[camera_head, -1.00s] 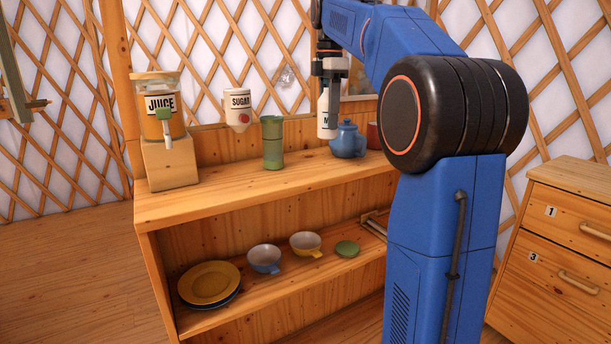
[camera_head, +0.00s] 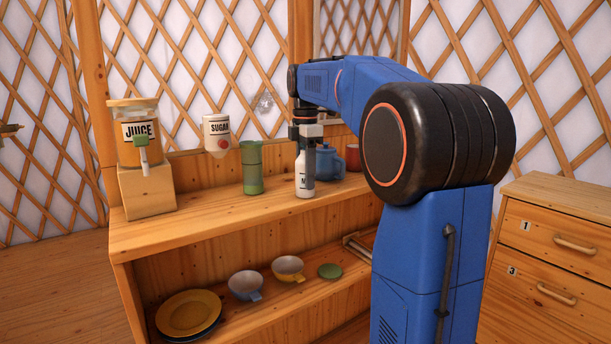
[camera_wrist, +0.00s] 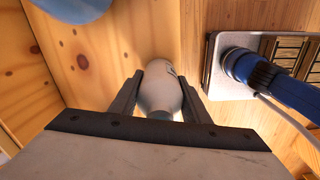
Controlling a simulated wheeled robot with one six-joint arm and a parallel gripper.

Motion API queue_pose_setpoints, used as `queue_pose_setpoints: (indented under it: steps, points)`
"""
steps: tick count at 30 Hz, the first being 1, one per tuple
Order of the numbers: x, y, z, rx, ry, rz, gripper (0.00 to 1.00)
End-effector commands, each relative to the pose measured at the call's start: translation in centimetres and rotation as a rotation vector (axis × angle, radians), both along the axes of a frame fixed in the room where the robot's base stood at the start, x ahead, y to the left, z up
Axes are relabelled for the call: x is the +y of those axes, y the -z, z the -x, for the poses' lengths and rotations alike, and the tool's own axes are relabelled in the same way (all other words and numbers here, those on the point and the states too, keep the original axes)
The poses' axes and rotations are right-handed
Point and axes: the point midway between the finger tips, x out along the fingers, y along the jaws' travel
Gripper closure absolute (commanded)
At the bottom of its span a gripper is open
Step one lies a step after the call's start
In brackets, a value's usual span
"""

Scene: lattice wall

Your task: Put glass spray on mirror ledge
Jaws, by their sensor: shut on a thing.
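My gripper (camera_head: 305,150) is shut on a white bottle (camera_head: 303,186), held upright with its base low over the counter of the wooden shelf unit (camera_head: 215,212). I cannot tell whether the base touches the wood. Its dark label is mostly hidden by a finger, so I cannot read it. In the wrist view the bottle (camera_wrist: 160,92) sits between both fingers of my gripper (camera_wrist: 160,98). A framed panel with dim lattice in it, apparently the mirror (camera_head: 357,28), stands behind my arm. Its lower part is hidden, and I cannot make out a ledge.
A blue teapot (camera_head: 328,163) and red mug (camera_head: 354,158) stand behind and right of the bottle. A green cup (camera_head: 252,168) is to its left, then a sugar container (camera_head: 216,130) and juice dispenser (camera_head: 140,138). Dishes (camera_head: 245,286) fill the lower shelf; drawers (camera_head: 560,240) stand right.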

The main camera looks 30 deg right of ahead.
Motion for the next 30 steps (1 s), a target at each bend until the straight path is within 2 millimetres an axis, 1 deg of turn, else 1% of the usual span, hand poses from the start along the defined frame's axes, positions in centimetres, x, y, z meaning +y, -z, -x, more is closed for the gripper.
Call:
queue_pose_setpoints:
  steps: [7, 8, 9, 10, 19, 22, 26, 30]
  points:
    - [0.0, 0.2, 0.0, -0.001, 0.000, 0.000, 0.86]
    - [0.0, 0.2, 0.0, 0.000, 0.000, 0.000, 0.55]
    - [0.0, 0.2, 0.0, -0.001, 0.000, 0.000, 0.46]
    - [0.0, 0.2, 0.0, -0.001, 0.000, 0.000, 0.39]
    - [0.0, 0.1, 0.0, 0.000, 0.000, 0.000, 0.39]
    - [0.0, -0.3, 0.0, -0.001, 0.000, 0.000, 0.39]
    - [0.0, -1.8, -0.1, -0.002, 0.000, 0.000, 0.39]
    - [0.0, -4.5, -0.1, -0.004, 0.000, 0.001, 0.39]
